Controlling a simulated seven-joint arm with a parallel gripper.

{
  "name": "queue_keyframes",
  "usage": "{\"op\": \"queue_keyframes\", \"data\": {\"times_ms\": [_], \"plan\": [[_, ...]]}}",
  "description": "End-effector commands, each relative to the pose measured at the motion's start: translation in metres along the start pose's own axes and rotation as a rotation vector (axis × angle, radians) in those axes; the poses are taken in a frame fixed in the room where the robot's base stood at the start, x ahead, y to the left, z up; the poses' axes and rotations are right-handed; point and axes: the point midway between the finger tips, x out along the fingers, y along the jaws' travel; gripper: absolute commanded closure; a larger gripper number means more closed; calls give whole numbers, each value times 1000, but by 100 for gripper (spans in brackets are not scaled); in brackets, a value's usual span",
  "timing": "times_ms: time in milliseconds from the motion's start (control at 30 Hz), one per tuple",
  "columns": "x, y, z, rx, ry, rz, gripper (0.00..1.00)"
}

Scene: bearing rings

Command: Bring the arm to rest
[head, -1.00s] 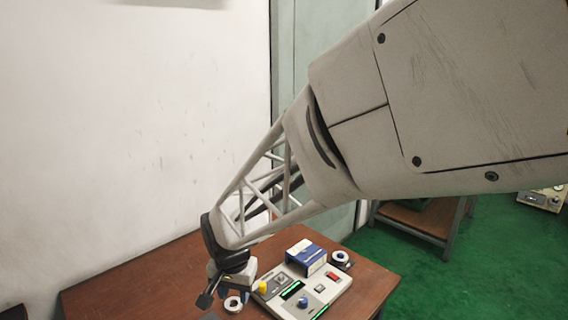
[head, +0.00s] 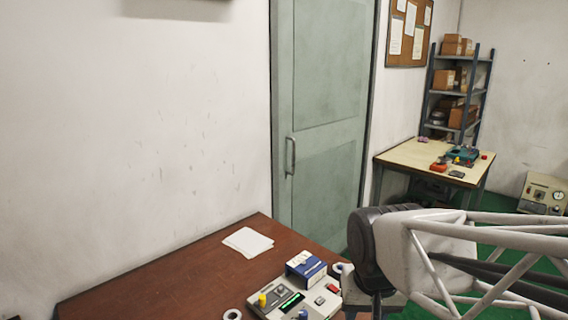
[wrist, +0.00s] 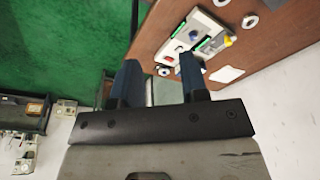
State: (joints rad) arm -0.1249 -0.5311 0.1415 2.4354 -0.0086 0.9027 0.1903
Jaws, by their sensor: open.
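My gripper (wrist: 160,80) shows in the wrist view with its two dark fingers apart and nothing between them. In the head view my arm reaches in from the right, and its wrist end is at the lower right, by the brown table's right edge. The fingertips are cut off or hard to make out there. One pale bearing ring (head: 232,314) lies on the table left of the control panel (head: 292,297). Another ring (head: 342,268) is partly hidden beside the blue-and-white box (head: 306,267). Rings also show in the wrist view (wrist: 249,21).
The brown table (head: 190,270) holds a white paper stack (head: 248,241) behind the panel. A green door (head: 320,110) stands behind. At the right are a second table (head: 410,158) with small devices and a shelf of boxes (head: 460,85). Green floor is open between the tables.

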Motion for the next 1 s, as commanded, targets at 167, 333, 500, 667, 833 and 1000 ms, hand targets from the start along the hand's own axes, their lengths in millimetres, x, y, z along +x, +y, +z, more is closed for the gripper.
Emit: {"op": "queue_keyframes", "data": {"times_ms": [167, 333, 500, 667, 833, 1000], "plan": [[-14, 30, 28, -18, 25, 13, 60], [-19, 45, 46, -35, 38, 22, 60], [-21, 50, 53, -43, 41, 26, 60], [-21, 50, 53, -44, 41, 26, 60], [-21, 50, 53, -44, 41, 26, 60], [-21, 50, 53, -44, 41, 26, 60]]}}
